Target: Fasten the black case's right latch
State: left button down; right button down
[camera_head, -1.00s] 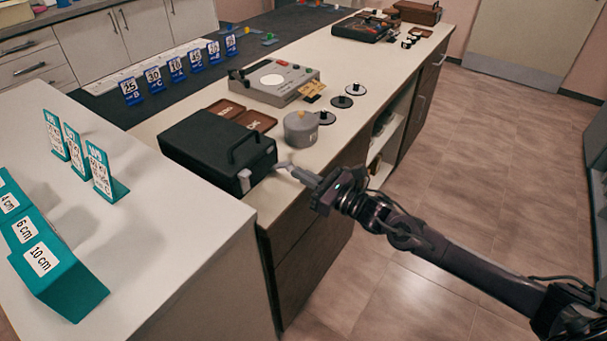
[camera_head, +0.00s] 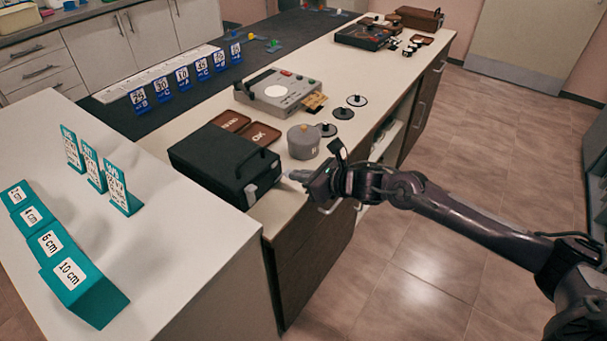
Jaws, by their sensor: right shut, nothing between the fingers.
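The black case (camera_head: 212,158) lies closed on the counter's near end, with its handle (camera_head: 252,160) on the front side facing right. A pale latch (camera_head: 250,194) shows low at the front's near end. The other latch, towards the far end of the front, cannot be made out clearly beside my fingers. My right gripper (camera_head: 292,177) is shut and empty, its fingertips close to the far part of the case's front. I cannot tell whether they touch it. My left gripper is not in view.
A grey pot (camera_head: 303,142) stands just beyond the case, near my right gripper. Brown trays (camera_head: 260,135), a grey device (camera_head: 278,92) and black discs (camera_head: 343,114) sit farther back. Teal blocks (camera_head: 88,291) and signs stand on the near white counter (camera_head: 165,255).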

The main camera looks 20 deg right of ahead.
jog(key=shift+w+a+r+g+h+p, duration=0.35)
jog(key=shift+w+r+g+h+p, duration=0.2)
jog(key=shift+r+g, duration=0.2)
jog(key=shift+w+a+r+g+h, duration=0.2)
jog(key=shift+w+a+g+h, duration=0.15)
jog(key=shift+g+h, duration=0.25)
jog(key=shift+r, duration=0.2)
jog(key=shift+r+p, duration=0.5)
jog(key=shift+r, duration=0.25)
